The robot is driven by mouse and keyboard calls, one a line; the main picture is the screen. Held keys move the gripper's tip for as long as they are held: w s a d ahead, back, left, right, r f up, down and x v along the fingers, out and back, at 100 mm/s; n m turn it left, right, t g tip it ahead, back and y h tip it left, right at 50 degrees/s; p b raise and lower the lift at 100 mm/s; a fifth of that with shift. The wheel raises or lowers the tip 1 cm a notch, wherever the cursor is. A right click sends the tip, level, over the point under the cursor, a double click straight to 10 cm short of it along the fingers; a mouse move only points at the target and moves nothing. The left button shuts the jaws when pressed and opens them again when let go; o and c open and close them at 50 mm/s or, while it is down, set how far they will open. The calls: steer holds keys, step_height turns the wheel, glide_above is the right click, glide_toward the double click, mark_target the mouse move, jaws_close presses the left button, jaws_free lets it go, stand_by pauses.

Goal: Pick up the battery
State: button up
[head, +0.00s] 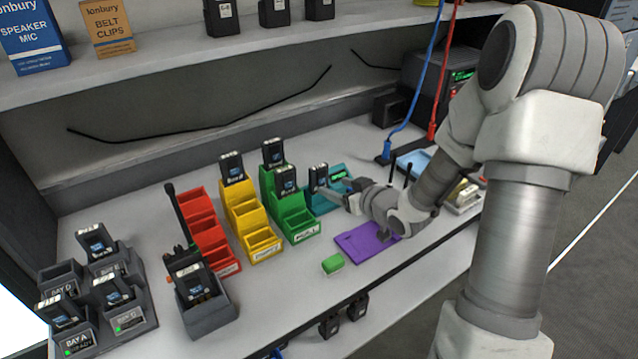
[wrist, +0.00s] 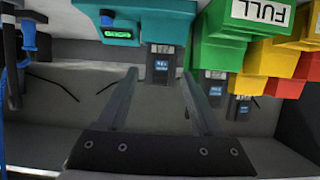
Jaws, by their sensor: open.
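A black battery (head: 318,178) with a blue label stands upright at the teal unit (head: 318,203), right of the green bins. In the wrist view, which looks upside down, this battery (wrist: 161,64) shows between and beyond my fingertips, against the teal unit (wrist: 150,20). My gripper (head: 338,188) is open and empty, close beside the battery. In the wrist view my gripper (wrist: 160,82) has a finger on either side of the battery's line. Whether either finger touches it, I cannot tell. My gripper hides part of the teal unit in the head view.
Green (head: 290,212), yellow (head: 250,222) and red bins (head: 208,232) stand to the left; similar batteries stand in the green and yellow ones. A charger (head: 95,335) and a radio (head: 190,280) are further left. A purple mat (head: 362,243) and green block (head: 333,263) lie in front. A shelf (head: 180,62) overhangs behind.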

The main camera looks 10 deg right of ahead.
mark_target(323, 177)
steer(key=x, duration=0.4)
steer(key=shift+w+a+r, duration=0.1)
steer(key=shift+w+a, duration=0.1)
jaws_close()
steer(key=shift+r, duration=0.1)
steer(key=shift+r, duration=0.55)
steer(key=s+d+r+p, duration=0.2)
steer(key=d+r+p, duration=0.2)
steer(key=d+r, duration=0.6)
steer(key=shift+s+d+p, duration=0.15)
steer(key=shift+d+p, duration=0.2)
steer(key=shift+d, duration=0.45)
